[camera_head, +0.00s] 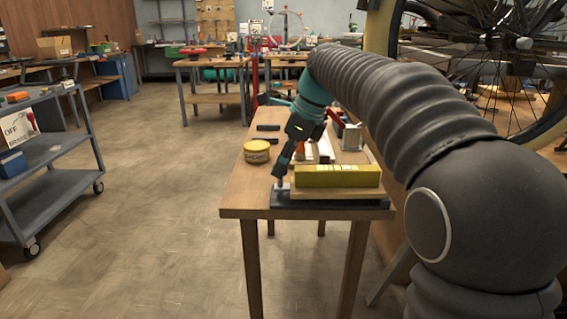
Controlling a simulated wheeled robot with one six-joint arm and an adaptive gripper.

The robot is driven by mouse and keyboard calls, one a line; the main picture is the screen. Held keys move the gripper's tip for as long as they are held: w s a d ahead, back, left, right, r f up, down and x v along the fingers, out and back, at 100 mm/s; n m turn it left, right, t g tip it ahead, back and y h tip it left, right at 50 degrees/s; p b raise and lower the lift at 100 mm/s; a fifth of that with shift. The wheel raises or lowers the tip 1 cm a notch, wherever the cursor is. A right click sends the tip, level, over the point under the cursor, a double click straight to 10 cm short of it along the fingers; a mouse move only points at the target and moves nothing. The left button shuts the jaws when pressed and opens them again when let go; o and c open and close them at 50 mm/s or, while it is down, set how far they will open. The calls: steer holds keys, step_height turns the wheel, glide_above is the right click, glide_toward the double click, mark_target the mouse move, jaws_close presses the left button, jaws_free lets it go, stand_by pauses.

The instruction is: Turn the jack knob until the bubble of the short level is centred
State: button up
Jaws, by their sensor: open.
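The yellow short level (340,177) lies on a wooden strip (335,193) over a dark base plate (330,204) at the near end of the wooden table. Its bubble is too small to make out. My gripper (279,174) points down at the left end of the plate, left of the level. Its dark fingers are seen nearly edge-on and are open. A small pale part (282,186), perhaps the jack knob, shows just under the fingertips. I cannot tell whether the fingers are around it or touching it.
A yellow round tin (257,152) stands on the table (238,190) left of my gripper. Tools and a small container (350,137) lie behind the level. A bicycle wheel (545,130) is at the right. A grey cart (60,147) stands left; the floor between is clear.

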jaws_close()
steer(key=shift+r+n+p, duration=0.1)
steer(key=shift+n+p, duration=0.3)
steer(key=shift+p, duration=0.05)
steer(key=shift+w, duration=0.1)
steer(key=shift+n+g+p, duration=0.5)
steer(key=shift+n, duration=0.4)
steer(key=n+g, duration=0.1)
steer(key=n, duration=0.2)
steer(key=shift+w, duration=0.2)
steer(key=shift+n+g, duration=0.7)
steer(key=shift+n, duration=1)
